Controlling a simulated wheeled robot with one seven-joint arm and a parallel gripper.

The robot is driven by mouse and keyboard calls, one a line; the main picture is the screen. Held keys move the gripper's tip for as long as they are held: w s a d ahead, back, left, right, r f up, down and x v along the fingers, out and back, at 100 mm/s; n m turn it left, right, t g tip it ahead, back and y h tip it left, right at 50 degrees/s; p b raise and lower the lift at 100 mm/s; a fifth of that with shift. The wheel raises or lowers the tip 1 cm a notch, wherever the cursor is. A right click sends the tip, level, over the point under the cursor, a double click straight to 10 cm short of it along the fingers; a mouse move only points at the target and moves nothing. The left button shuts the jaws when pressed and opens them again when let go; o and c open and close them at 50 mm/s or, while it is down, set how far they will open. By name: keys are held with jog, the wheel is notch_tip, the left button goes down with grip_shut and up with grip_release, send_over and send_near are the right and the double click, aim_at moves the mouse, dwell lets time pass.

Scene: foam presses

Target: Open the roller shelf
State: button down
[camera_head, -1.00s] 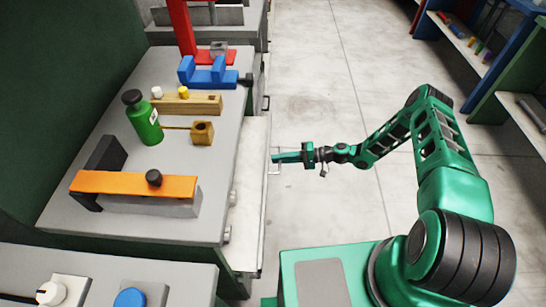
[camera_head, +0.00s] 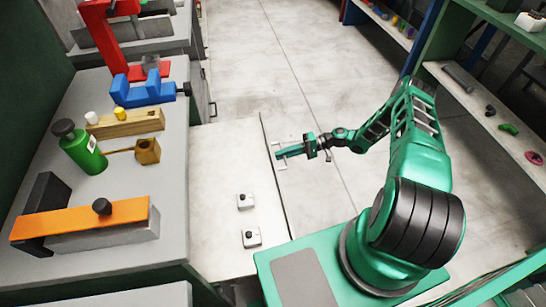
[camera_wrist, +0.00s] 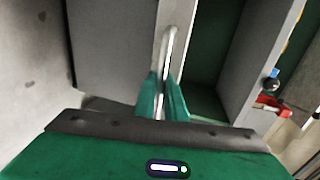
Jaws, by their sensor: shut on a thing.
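The roller shelf (camera_head: 225,162) is a pale flat panel that sticks out far to the right from under the grey bench. Two small white blocks with dark knobs (camera_head: 246,201) sit on it. My gripper (camera_head: 281,154) is at the shelf's right-hand front edge. In the wrist view, the green fingers of my gripper (camera_wrist: 161,98) are closed around a metal bar handle (camera_wrist: 171,40). The handle is mostly hidden by my gripper in the head view.
The grey bench (camera_head: 150,195) at left carries a green bottle (camera_head: 82,148), an orange bar (camera_head: 75,222) and a blue fixture (camera_head: 143,90). Open shelving (camera_head: 490,105) stands at right. Clear floor (camera_head: 265,55) lies between.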

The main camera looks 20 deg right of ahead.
jog(key=shift+s+d+f, duration=0.15)
jog(key=shift+d+f, duration=0.1)
jog(key=c, duration=1.9)
grip_release()
jog(key=shift+o, duration=0.4)
jog(key=shift+r, duration=0.1)
jog(key=shift+a, duration=0.1)
jog(key=w+v, duration=0.1)
jog(key=v, duration=0.9)
jog(key=shift+s+d, duration=0.3)
jog(key=shift+d, duration=0.2)
